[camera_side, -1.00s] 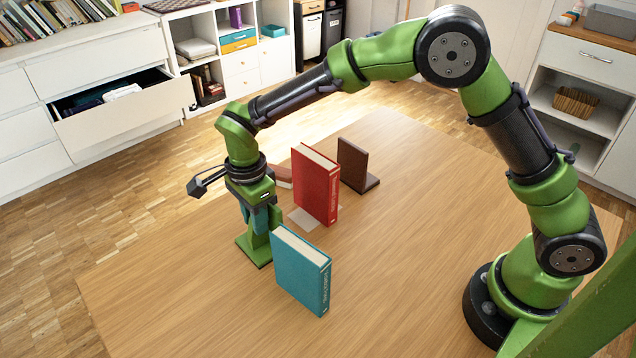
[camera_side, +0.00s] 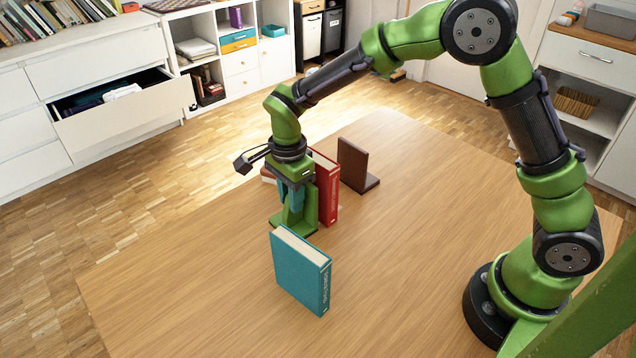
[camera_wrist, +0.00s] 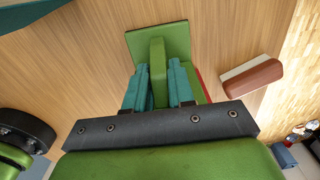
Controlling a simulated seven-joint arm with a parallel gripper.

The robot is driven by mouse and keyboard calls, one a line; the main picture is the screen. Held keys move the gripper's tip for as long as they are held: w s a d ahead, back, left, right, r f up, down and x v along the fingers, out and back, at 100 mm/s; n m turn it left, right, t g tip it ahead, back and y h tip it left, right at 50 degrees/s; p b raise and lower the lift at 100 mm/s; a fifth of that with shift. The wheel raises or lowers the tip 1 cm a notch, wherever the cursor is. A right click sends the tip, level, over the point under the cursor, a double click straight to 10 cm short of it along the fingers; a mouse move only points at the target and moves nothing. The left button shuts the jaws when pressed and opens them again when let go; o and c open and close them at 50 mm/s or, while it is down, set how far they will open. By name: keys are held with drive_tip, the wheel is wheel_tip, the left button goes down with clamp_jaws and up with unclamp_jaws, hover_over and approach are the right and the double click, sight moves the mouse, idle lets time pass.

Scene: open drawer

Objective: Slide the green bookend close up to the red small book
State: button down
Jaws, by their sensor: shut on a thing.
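The green bookend (camera_side: 310,207) stands upright on the wooden table, and my gripper (camera_side: 291,196) is shut on it from above. In the wrist view its green base plate (camera_wrist: 172,38) lies flat, and my teal gripper fingers (camera_wrist: 158,88) are on both sides of its upright part. The red small book (camera_side: 328,190) stands upright just right of the bookend, partly hidden by it and my gripper. Only a thin red sliver of it shows in the wrist view (camera_wrist: 199,82). The two are very close; I cannot tell whether they touch.
A teal book (camera_side: 300,272) stands nearer the camera. A brown bookend (camera_side: 354,165) stands behind the red book. A reddish-brown block with a pale side (camera_wrist: 252,77) lies beyond the red book, mostly hidden in the side view. The table's left front is clear.

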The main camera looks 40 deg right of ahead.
drive_tip(key=shift+d, duration=0.65)
drive_tip(key=c, duration=0.9)
unclamp_jaws()
wheel_tip(320, 180, up, 17)
